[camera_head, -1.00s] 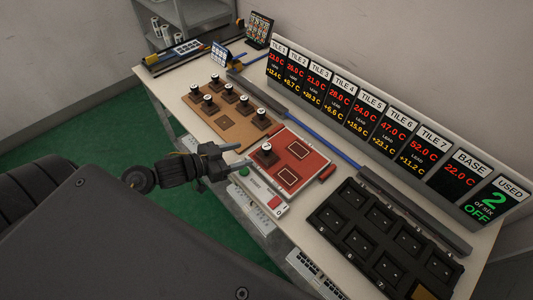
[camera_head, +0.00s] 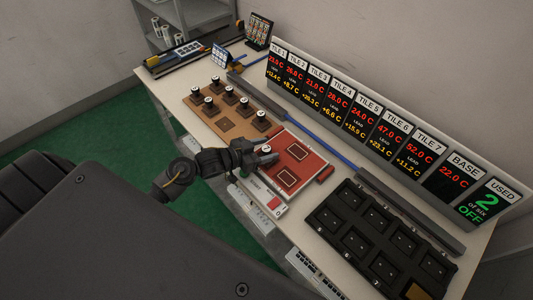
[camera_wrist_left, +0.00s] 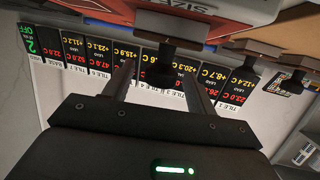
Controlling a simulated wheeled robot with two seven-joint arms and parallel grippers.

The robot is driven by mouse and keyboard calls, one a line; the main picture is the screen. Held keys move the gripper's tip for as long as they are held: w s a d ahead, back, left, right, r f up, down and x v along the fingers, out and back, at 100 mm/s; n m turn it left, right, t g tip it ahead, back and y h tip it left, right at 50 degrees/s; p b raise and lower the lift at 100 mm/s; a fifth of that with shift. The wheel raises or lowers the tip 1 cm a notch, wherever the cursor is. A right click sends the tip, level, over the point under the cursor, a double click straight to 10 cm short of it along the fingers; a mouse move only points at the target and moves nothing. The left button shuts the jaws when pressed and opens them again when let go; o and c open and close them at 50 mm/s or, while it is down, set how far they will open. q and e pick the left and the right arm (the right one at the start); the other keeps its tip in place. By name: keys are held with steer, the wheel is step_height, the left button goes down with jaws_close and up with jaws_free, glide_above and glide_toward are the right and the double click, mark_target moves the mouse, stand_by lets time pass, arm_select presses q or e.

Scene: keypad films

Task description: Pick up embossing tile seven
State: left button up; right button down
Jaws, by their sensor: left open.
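One dark embossing tile with a white-topped handle (camera_head: 266,148) stands on the left end of the red board (camera_head: 311,160). I cannot read a seven on it. My left gripper (camera_head: 262,155) is open at this tile, with its fingers reaching the handle. In the left wrist view, which looks upside down, the dark handle (camera_wrist_left: 160,72) shows between the two open fingers, apart from them as far as I can see. The tile's brown base (camera_wrist_left: 184,40) shows above it. Several similar tiles stand on the brown board (camera_head: 228,124). My right gripper is out of view.
The display panel (camera_head: 400,143) runs along the back, with lit temperatures and "2 of six" used. A black tray with several square pockets (camera_head: 352,222) lies at the right. A white strip with a green button and a red patch (camera_head: 267,196) lies in front of the red board.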

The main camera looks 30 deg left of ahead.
arm_select(q)
steer(key=shift+w+d+f, duration=0.1)
steer(key=shift+w+d, duration=0.05)
steer(key=shift+w, duration=0.05)
steer(key=shift+c, duration=0.5)
steer(key=c, duration=1)
steer(key=shift+c, duration=0.2)
steer(key=shift+r+b, duration=0.3)
steer(key=shift+r, duration=0.4)
steer(key=s+a+r+b, duration=0.2)
steer(key=s+a+r, duration=0.2)
steer(key=s+r, duration=0.7)
steer(key=shift+s+r, duration=0.35)
steer(key=shift+s, duration=0.9)
